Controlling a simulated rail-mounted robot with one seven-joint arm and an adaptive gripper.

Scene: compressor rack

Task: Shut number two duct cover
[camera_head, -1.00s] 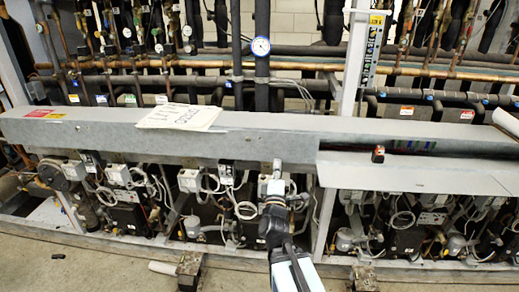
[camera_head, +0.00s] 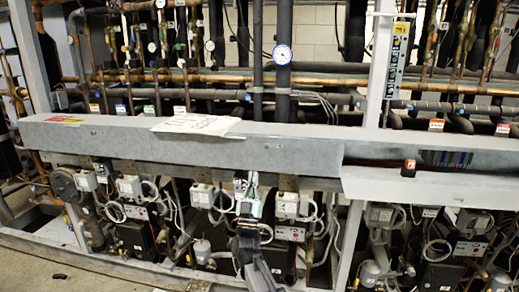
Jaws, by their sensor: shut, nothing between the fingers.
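A long grey metal duct runs across the rack. Its left section has its cover (camera_head: 230,147) shut. Its right section has a cover (camera_head: 430,187) hanging open, flap folded down and out, with coloured wires (camera_head: 447,158) showing in the gap behind it. A small black and orange block (camera_head: 408,168) sits at the top edge of this open flap. I see no number on either cover. My gripper (camera_head: 247,183) is shut and empty, in front of the compressors just below the left duct section, left of the open flap and apart from it.
White papers (camera_head: 197,124) lie on top of the left duct section. A pale upright post (camera_head: 381,65) rises behind the open section. Compressors and cables (camera_head: 130,215) fill the space below.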

